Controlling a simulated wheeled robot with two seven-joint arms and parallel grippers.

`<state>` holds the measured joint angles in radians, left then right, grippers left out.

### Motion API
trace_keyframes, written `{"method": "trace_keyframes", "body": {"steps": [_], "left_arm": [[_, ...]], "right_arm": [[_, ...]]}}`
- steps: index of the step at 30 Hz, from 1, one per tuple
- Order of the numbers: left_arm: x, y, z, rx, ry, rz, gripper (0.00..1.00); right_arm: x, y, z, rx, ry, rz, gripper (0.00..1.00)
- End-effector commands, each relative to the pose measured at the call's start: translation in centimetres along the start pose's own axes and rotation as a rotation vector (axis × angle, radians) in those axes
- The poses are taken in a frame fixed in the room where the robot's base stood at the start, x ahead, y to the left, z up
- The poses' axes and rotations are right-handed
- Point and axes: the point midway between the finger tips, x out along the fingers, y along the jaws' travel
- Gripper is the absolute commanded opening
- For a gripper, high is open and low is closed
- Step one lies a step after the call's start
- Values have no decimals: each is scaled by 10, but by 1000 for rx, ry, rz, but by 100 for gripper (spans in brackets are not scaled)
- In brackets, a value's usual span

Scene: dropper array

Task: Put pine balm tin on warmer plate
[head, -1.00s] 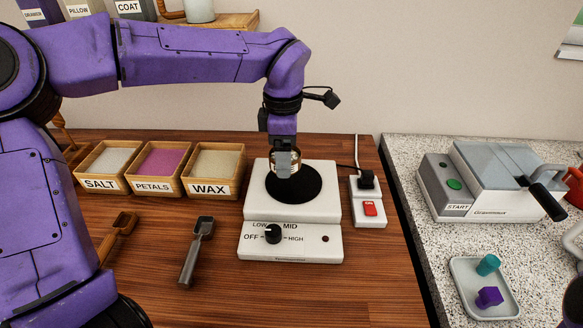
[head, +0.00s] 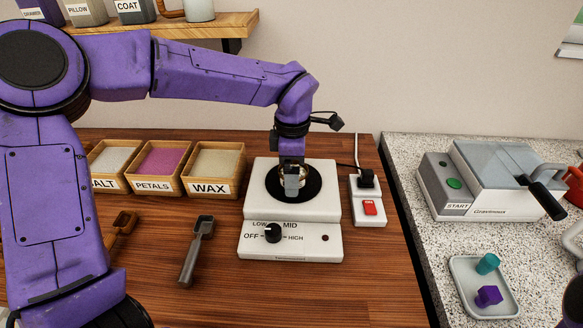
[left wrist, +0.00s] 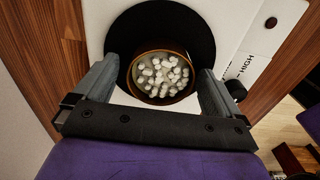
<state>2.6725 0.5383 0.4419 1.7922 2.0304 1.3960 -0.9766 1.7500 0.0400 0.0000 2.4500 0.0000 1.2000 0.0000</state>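The pine balm tin (left wrist: 160,76) is a round brown-rimmed tin holding many white pellets. In the left wrist view it sits over the black round warmer plate (left wrist: 190,22), between my left fingers. In the head view the tin is mostly hidden by my left gripper (head: 292,186), which points down at the middle of the plate (head: 272,186). The left gripper (left wrist: 160,78) looks open, with narrow dark gaps between its fingers and the tin. The tin appears to rest on the plate. My right gripper is not in view.
The warmer's dial (head: 273,233) is on its front, and a red switch (head: 370,208) is to its right. Boxes of salt, petals and wax (head: 212,188) stand left. A scoop (head: 196,252) lies in front. A grey machine (head: 490,185) stands on the right counter.

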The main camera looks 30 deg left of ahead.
Motion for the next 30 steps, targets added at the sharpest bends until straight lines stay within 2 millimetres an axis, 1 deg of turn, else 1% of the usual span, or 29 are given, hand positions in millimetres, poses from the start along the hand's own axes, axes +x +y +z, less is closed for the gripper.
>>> {"method": "trace_keyframes", "body": {"steps": [5, 8, 11, 15, 18, 21, 25, 30], "left_arm": [[-2, 0, 0, 0, 0, 1, 98], [-12, 1, 0, -1, -2, 3, 98], [-35, 1, 0, -1, -3, 5, 98], [-73, 1, 0, -2, -3, 5, 98], [-96, 0, 0, -1, -2, 3, 98], [-112, 1, 0, -1, 0, 2, 98], [-122, 0, 0, 0, 1, 2, 98], [-124, 0, 0, 1, 1, 1, 98]], "right_arm": [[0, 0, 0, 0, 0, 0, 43], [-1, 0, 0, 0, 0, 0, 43], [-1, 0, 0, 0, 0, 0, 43], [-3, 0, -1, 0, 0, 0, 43], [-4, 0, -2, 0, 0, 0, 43], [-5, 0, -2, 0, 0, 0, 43], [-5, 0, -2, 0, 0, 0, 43], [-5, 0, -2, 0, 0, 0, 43]]}}
